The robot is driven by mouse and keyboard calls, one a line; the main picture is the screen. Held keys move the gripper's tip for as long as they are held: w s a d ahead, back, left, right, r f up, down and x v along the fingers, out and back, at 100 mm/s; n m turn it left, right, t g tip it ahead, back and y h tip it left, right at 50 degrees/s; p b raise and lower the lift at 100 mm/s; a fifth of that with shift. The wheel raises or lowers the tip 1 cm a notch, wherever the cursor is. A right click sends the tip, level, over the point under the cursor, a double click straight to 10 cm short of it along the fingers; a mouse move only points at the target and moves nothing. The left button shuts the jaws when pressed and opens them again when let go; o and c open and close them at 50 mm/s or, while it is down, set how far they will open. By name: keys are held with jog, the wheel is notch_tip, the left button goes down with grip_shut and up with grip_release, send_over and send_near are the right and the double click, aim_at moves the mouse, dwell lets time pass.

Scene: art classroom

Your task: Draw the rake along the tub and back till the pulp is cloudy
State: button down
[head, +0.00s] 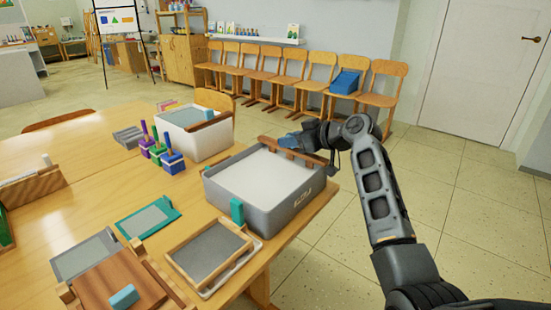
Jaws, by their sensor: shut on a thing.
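The grey tub (290,214) stands near the table's right edge, holding smooth, pale pulp (262,180) that looks an even off-white. The wooden rake (268,143) shows as a brown bar along the tub's far right side. My gripper (290,141) reaches in from the right over that side and is shut on the rake. Its fingers and the grip point are small and partly hidden by the wrist. I cannot tell how deep the rake's lower part sits in the pulp.
A second, pale tub (198,145) with a wooden bar on its rim stands behind. Stamp-like tools with purple, green and blue handles (156,152) are left of it. A framed screen (207,254) and a teal-edged mould (147,218) lie in front. A teal block (237,211) touches the tub's front.

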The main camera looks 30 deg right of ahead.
jog(key=shift+w+d+r, duration=0.1)
jog(key=shift+w+d, duration=0.05)
jog(key=shift+d, duration=0.35)
jog(key=shift+w+d, duration=0.15)
jog(key=shift+d, duration=0.3)
jog(key=c, duration=1.1)
grip_release()
jog(key=shift+d, duration=0.1)
jog(key=shift+v, duration=3.8)
